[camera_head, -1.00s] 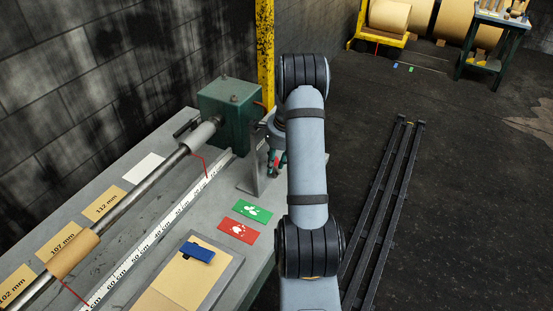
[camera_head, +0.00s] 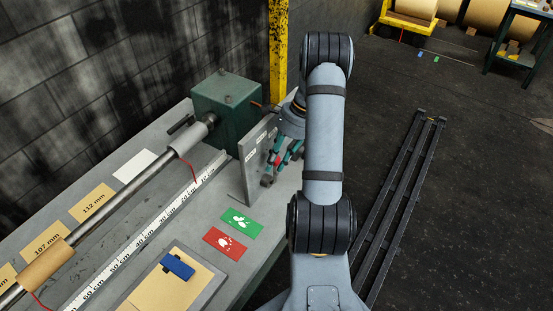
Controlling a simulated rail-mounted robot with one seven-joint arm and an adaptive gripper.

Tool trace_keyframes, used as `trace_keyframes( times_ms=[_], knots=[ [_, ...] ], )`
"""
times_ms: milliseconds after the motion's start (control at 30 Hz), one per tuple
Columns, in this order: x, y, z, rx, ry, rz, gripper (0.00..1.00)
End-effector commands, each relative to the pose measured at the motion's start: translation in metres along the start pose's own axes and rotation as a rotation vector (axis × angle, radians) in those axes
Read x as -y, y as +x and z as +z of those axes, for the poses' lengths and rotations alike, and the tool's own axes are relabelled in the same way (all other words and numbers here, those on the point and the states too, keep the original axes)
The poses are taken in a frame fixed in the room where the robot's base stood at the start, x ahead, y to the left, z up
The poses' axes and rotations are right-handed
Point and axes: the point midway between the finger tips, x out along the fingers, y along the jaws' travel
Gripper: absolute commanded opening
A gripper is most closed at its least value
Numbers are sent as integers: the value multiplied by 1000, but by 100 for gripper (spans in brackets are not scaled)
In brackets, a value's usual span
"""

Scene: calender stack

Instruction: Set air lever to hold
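A grey upright plate (camera_head: 258,163) with small white labels stands at the table's right edge, beside the green box; the label text is too small to read. My gripper (camera_head: 279,165), with teal fingers, points down just right of this plate. A small red part (camera_head: 278,160) shows among the fingers; it may be the air lever's handle, but I cannot tell. My arm hides part of the gripper, so I cannot tell whether it is open or closed on the red part.
A green box (camera_head: 226,108) holds the end of a long metal shaft (camera_head: 110,208). A green card (camera_head: 241,222) and a red card (camera_head: 225,243) lie in front of the plate. A yellow post (camera_head: 278,50) stands behind. A dark rail frame (camera_head: 405,190) lies on the floor at right.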

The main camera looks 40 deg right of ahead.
Motion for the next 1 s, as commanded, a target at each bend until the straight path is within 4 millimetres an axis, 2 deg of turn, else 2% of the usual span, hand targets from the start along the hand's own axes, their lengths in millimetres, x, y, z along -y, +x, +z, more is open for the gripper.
trace_keyframes(
  times_ms=[100, 467, 567, 800, 1000],
  knots=[
    [0, 1, 2, 3, 0, 3, 32],
    [0, -5, 1, 0, -1, 0, 32],
    [1, -18, 1, 0, 0, -2, 32],
    [1, -69, 1, -2, -1, -3, 32],
    [0, -103, 2, -1, -2, -1, 32]
  ],
)
